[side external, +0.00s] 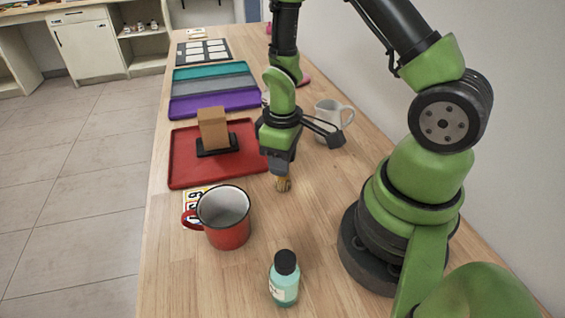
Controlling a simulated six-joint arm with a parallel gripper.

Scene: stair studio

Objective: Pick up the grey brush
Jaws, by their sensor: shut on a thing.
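My gripper (281,166) points down over the wooden table, right of the red tray and behind the red mug. It is shut on the grey brush (283,184). Only the brush's tan bristle end shows clearly, sticking out below the fingers. Its grey part is hidden by the fingers or blends in with them. I cannot tell whether the bristles touch the table or hang just above it.
A red mug (225,220) and a teal bottle (285,281) with a black cap stand in front. A red tray (182,166) bears a brown block (213,128) on a black base. A white mug (331,122) stands behind right. Clear table (315,215) lies right of the red mug.

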